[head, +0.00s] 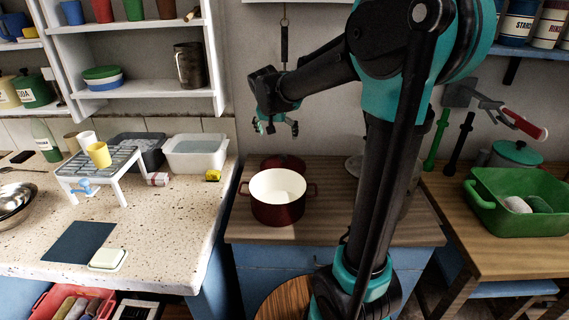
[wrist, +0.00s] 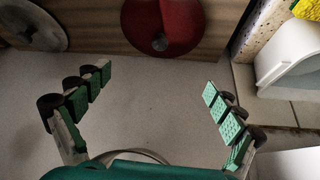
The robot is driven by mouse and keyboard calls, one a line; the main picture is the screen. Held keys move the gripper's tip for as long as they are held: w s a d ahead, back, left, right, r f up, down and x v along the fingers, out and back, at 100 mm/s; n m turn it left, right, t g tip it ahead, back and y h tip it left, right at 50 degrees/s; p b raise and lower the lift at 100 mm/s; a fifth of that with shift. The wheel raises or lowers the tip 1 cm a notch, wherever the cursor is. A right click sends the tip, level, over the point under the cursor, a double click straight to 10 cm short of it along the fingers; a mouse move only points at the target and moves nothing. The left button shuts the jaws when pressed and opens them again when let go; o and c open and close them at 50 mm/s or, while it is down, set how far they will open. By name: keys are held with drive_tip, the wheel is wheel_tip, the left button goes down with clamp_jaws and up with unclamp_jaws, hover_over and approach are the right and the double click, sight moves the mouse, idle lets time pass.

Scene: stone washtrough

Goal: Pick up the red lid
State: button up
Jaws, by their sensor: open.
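The red lid (head: 290,162) lies on the wooden counter behind the dark red pot (head: 277,212), which hides its near part in the head view. In the wrist view the red lid (wrist: 183,24) shows at the top middle with its grey knob, cut off by the upper edge. My gripper (head: 278,127) hangs above the lid, near the wall, empty. Its fingers are wide apart in the wrist view (wrist: 158,85), with the lid beyond the fingertips and not touched.
A grey round lid (wrist: 32,24) lies to the left in the wrist view. The speckled stone counter (head: 188,217) stands left of the wooden one, with a white tub (head: 195,146) and a grey tub. A ladle (head: 284,45) hangs on the wall above my gripper.

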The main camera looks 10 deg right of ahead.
approach(283, 156)
drive_tip(key=x, duration=0.5)
drive_tip(key=shift+w+r, duration=0.2)
drive_tip(key=shift+w, duration=0.1)
drive_tip(key=shift+s+x, duration=0.1)
drive_tip(key=shift+x, duration=1.4)
drive_tip(key=shift+s+x, duration=0.15)
drive_tip(key=shift+x, duration=1.4)
drive_tip(key=shift+f, duration=0.15)
drive_tip(key=shift+s, duration=0.1)
drive_tip(key=c, duration=1.8)
